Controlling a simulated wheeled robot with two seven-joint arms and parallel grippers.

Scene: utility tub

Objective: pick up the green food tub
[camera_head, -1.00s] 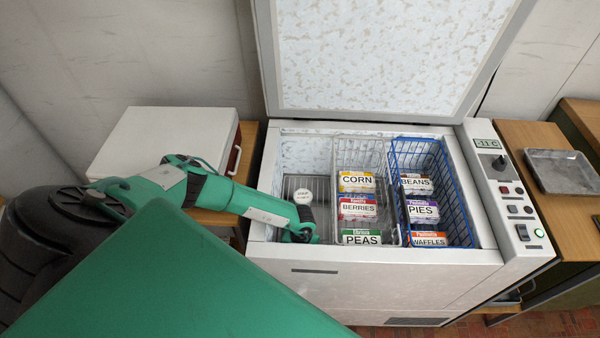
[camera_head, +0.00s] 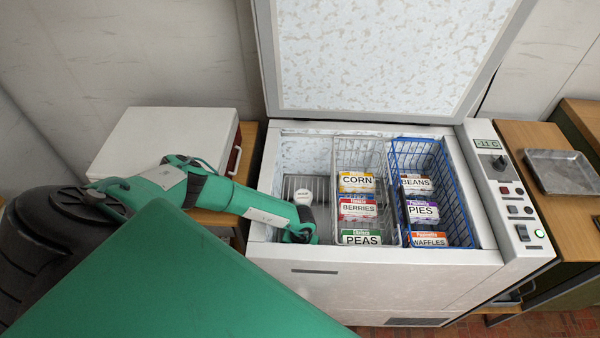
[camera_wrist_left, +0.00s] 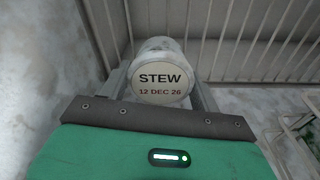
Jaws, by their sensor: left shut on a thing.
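A small round tub (camera_head: 303,197) with a pale lid stands out in the left bay of the open chest freezer. The left wrist view shows the same tub (camera_wrist_left: 160,75), its lid reading "STEW 12 DEC 26". No green shows on it; its side looks pale and frosty. My left gripper (camera_wrist_left: 160,90) has one finger on each side of the tub and is shut on it. In the head view the left gripper (camera_head: 302,212) reaches over the freezer's front left rim, its fingers mostly hidden. Whether the tub touches the bottom cannot be told. My right gripper is not in view.
A white wire basket (camera_head: 340,143) with CORN, BERRIES and PEAS packs stands close right of the tub. A blue wire basket (camera_head: 455,185) with BEANS, PIES and WAFFLES is further right. The freezer lid (camera_head: 390,55) is up. Wire bars (camera_wrist_left: 240,55) lie behind the tub.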

